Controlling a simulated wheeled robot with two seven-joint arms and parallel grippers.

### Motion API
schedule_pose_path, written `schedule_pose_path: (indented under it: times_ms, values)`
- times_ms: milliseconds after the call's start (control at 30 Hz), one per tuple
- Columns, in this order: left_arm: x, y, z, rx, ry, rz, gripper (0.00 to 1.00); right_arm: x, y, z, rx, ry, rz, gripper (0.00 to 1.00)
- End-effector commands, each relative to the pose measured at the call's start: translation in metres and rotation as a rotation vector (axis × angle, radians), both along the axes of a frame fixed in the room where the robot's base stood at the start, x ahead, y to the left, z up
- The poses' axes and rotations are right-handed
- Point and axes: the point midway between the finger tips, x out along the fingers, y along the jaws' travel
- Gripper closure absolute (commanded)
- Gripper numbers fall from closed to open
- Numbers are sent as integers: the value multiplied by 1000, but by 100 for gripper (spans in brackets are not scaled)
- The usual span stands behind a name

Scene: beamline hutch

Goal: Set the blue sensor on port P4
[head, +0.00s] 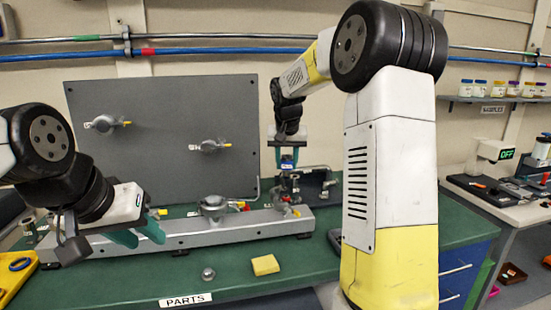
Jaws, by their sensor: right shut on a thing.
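The blue sensor (287,163) is small and sits between the fingers of my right gripper (286,152), which is shut on it and points down. The sensor is upright, directly above a metal fitting (288,182) near the right end of the grey rail (180,236). I cannot tell whether the sensor touches the fitting. No P4 marking is readable. A larger round fitting (213,203) sits further left on the rail. My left gripper (139,238) is at the left in front of the rail, its teal fingers apart and nothing visible between them.
A grey upright panel (165,150) with two valves stands behind the rail. A yellow block (265,265) and a small metal knob (208,273) lie on the green bench (330,262). A yellow tray (15,275) is at far left. My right arm hides part of the bench.

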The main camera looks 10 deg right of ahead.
Motion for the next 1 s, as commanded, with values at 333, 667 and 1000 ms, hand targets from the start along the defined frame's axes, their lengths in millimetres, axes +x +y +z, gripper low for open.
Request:
schedule_pose_path:
  times_ms: [333,667,1000]
  values:
    - [0,0,0,0,0,0,64,-1,0,-36,0,3,0,100]
    - [0,0,0,0,1,0,64,0,0,-53,0,0,0,100]
    - [0,0,0,0,1,0,64,0,0,-55,0,0,0,100]
